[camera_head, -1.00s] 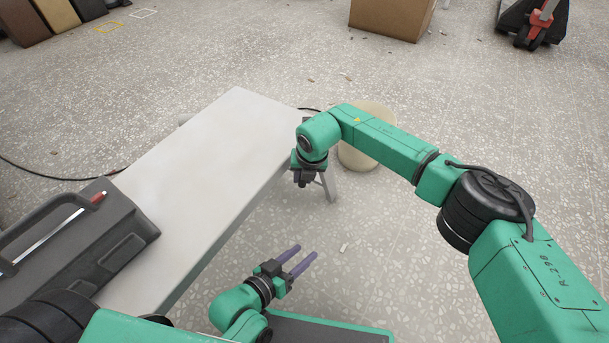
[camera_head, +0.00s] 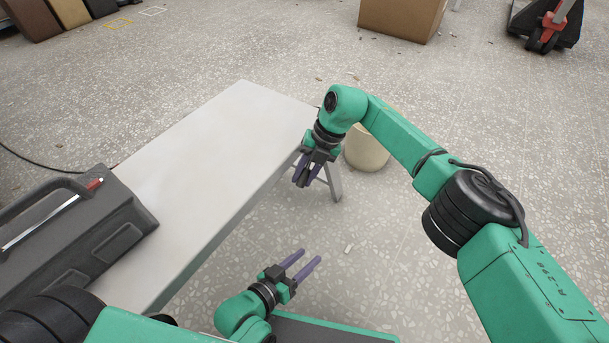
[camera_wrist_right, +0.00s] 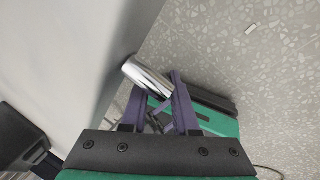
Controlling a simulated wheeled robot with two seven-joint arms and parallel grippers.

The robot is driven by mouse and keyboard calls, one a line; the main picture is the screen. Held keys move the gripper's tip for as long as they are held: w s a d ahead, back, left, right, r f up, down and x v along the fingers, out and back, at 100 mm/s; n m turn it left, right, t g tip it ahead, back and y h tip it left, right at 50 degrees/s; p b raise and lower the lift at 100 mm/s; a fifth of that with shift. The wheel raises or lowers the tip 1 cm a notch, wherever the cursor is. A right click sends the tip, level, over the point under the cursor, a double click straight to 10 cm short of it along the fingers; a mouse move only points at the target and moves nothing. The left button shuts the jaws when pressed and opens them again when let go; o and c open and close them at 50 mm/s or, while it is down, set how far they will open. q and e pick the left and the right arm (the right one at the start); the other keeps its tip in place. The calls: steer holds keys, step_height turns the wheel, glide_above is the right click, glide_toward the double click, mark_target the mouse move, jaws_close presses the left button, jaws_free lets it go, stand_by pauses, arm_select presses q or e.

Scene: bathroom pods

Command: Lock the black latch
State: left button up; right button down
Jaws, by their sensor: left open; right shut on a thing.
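A dark grey case (camera_head: 85,245) with a carrying handle (camera_head: 30,205) lies on the left part of the white table (camera_head: 215,135). I cannot make out a separate black latch. My right gripper (camera_head: 306,182) points down beside the table's right edge, away from the case. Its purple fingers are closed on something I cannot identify. In the right wrist view a shiny metal cylinder (camera_wrist_right: 147,76) shows near its fingertips; whether it is held is unclear. My left gripper (camera_head: 307,257) is open and empty over the floor, right of the table's near end.
A silver rod with a red tip (camera_head: 94,184) lies along the case. A table leg (camera_head: 334,181) and a beige round bin (camera_head: 366,148) stand close to my right gripper. A cardboard box (camera_head: 402,18) and a pallet jack (camera_head: 545,25) are farther back. Much of the tabletop is bare.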

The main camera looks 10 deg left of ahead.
steer(key=c, duration=0.7)
jaws_free()
